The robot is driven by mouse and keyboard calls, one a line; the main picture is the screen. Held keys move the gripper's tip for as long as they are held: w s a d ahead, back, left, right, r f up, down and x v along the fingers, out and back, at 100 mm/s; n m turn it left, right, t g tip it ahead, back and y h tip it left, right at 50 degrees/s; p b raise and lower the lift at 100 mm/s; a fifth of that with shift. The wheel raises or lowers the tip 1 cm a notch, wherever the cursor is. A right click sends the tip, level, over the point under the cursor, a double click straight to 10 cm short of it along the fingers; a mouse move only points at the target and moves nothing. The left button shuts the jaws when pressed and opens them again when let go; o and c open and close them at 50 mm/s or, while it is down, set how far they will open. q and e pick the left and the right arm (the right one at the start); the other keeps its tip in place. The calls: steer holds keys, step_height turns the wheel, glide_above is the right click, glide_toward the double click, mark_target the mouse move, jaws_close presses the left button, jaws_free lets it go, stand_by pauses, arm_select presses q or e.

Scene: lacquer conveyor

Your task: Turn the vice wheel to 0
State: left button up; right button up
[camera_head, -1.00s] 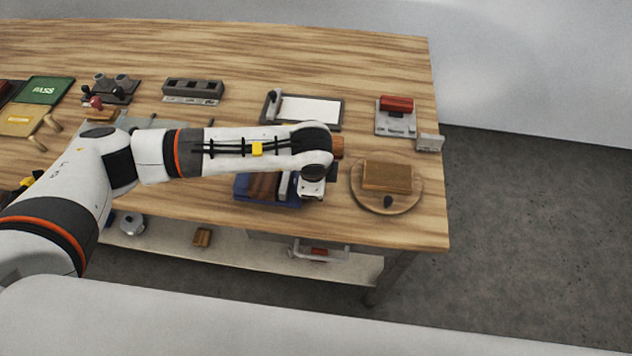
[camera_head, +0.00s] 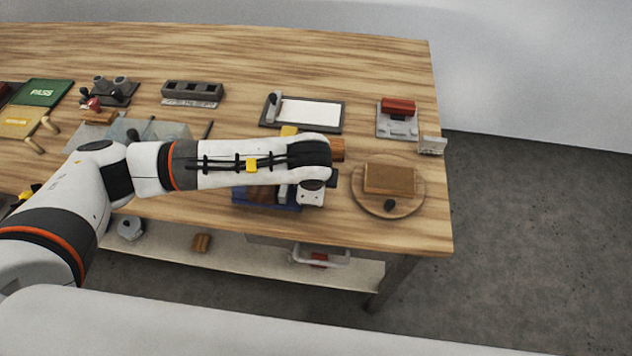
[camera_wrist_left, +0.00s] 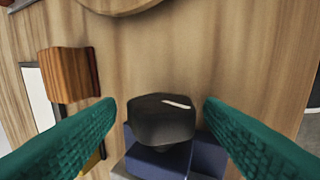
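The blue vice (camera_head: 240,193) stands near the front edge of the table, partly hidden under my left arm in the head view. In the left wrist view its blue body (camera_wrist_left: 205,155) shows below a black wheel (camera_wrist_left: 160,122) with a white mark on its top, pointing to the right. My left gripper (camera_wrist_left: 160,108) is open, with one green finger on each side of the wheel and a visible gap on both sides. In the head view my left wrist covers its fingers. Any scale or 0 mark on the vice cannot be made out. My right gripper is not in view.
A wooden block (camera_wrist_left: 70,72) stands beside the vice. A round board (camera_head: 416,203) with a brown block (camera_head: 390,179) lies to the right. A framed white sheet (camera_head: 311,112) and a red-topped device (camera_head: 398,106) are behind. The table's right edge is close.

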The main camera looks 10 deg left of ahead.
arm_select(q)
steer(key=b+v, duration=0.2)
steer(key=v, duration=1)
